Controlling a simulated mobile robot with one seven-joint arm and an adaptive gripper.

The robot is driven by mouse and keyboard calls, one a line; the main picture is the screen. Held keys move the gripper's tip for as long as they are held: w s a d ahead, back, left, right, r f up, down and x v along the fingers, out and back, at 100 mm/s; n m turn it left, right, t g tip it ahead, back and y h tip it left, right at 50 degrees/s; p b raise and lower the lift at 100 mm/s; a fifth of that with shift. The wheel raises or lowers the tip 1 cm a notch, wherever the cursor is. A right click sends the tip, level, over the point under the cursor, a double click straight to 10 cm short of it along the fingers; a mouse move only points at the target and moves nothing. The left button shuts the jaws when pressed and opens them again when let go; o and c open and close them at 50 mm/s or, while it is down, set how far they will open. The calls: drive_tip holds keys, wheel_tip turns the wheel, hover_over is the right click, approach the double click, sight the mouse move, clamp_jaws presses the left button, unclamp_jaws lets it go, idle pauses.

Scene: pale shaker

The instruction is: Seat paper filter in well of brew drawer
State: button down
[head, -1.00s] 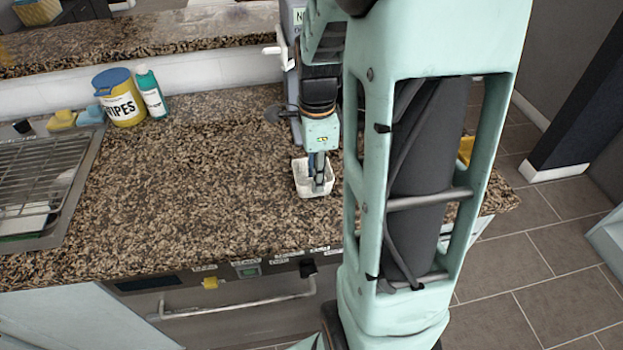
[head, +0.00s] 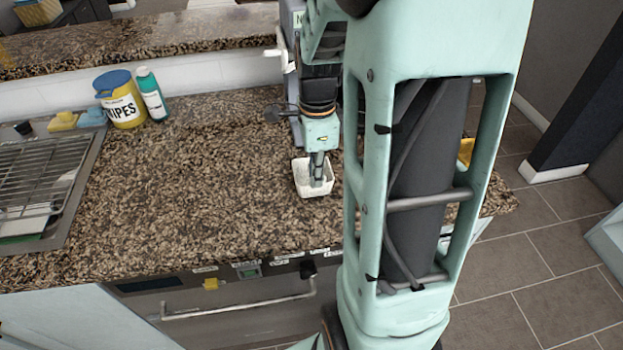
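A small white, square-cornered cup (head: 303,188), which looks like the paper filter, is on or just above the granite counter, left of my arm's column. My gripper (head: 317,182) points down with its fingertips inside or against the cup. The fingers are small and overlap in this view, so I cannot tell whether they are open or shut on it. A grey machine (head: 290,60) stands behind my gripper, mostly hidden by my arm. I cannot make out the brew drawer or its well.
A wipes tub (head: 122,100) and a green bottle (head: 152,95) stand at the back left. A sink with a wire rack (head: 40,180) is at the left. The middle of the granite counter (head: 190,190) is clear. An oven-like front with a handle (head: 240,308) is below the edge.

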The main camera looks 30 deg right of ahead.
drive_tip(key=shift+r+p, duration=0.3)
drive_tip(key=shift+r, duration=0.2)
drive_tip(key=shift+r+p, duration=1.45)
drive_tip(key=shift+r, duration=0.25)
